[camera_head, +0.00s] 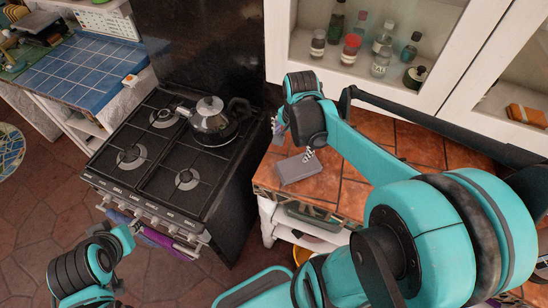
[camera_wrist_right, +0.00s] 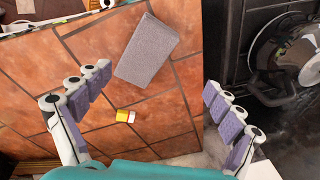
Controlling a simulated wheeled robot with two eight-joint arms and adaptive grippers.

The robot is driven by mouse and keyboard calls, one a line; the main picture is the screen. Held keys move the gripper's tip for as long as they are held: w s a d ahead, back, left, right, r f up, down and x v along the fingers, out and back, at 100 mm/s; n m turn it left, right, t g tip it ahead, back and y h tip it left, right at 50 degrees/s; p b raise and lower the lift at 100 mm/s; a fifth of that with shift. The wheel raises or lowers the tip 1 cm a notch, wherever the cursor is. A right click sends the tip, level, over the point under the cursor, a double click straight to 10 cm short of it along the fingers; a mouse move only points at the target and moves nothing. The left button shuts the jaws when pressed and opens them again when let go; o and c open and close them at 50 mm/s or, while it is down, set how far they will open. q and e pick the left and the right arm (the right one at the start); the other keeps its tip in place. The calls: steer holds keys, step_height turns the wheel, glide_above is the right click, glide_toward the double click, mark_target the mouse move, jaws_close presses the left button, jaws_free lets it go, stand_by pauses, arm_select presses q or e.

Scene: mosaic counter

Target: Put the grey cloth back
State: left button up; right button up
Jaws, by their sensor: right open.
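The grey cloth (camera_head: 298,168) looks like a flat, folded rectangular block. It lies on the orange tiled counter (camera_head: 345,195) near the edge on the stove side. In the right wrist view the cloth (camera_wrist_right: 147,49) lies beyond the fingertips, nearer the top. My right gripper (camera_head: 292,143) is above the counter beside the cloth. Its fingers (camera_wrist_right: 158,80) are spread wide with nothing between them. My left gripper (camera_head: 130,226) is low in front of the oven, by its handle. Its fingers are too small and hidden to read.
A black stove (camera_head: 160,150) with a metal kettle (camera_head: 212,122) stands left of the counter. A small yellow and red item (camera_wrist_right: 125,115) lies on the tiles. A white cabinet (camera_head: 278,40) holds bottles above. Purple fabric (camera_head: 165,241) shows at the oven front.

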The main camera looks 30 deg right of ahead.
steer(key=s+a+r+n+t, duration=0.2)
steer(key=a+n+t, duration=0.1)
steer(key=a+n, duration=0.3)
steer(key=s+a+r+n+t, duration=0.2)
steer(key=a+n, duration=0.4)
steer(key=n, duration=0.3)
steer(key=shift+s+a+r+t, duration=0.25)
steer(key=shift+s+t, duration=0.15)
steer(key=shift+s, duration=0.15)
steer(key=shift+f, duration=0.1)
step_height(320, 180, down, 8)
steer(key=b, duration=0.8)
steer(key=shift+f+b, duration=0.25)
steer(key=shift+b, duration=0.05)
